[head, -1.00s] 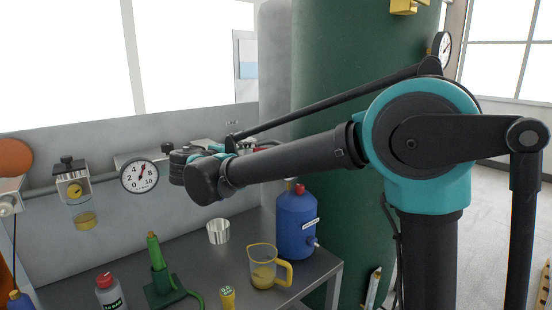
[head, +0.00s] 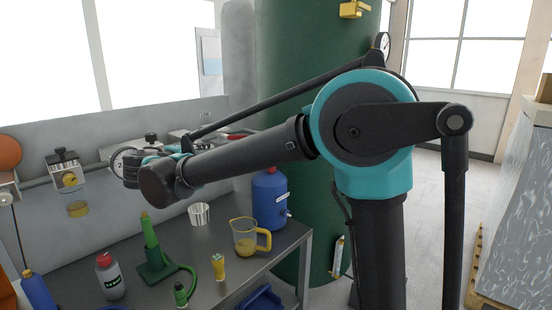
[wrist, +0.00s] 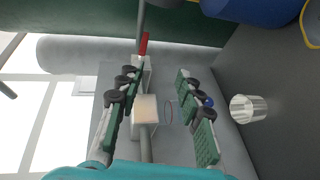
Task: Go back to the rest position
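My gripper (wrist: 158,88) shows in the wrist view, with its two green-padded fingers spread well apart and nothing held between them. Behind the fingers are a wall pipe, a pale block (wrist: 145,108) and a red handle (wrist: 144,43), apart from the fingers as far as I can tell. In the head view my arm reaches left over the bench (head: 228,275), and its wrist hides most of the gripper.
A green column (head: 300,120) stands behind. A wrapped pallet load (head: 515,220) stands at right, with open floor before it.

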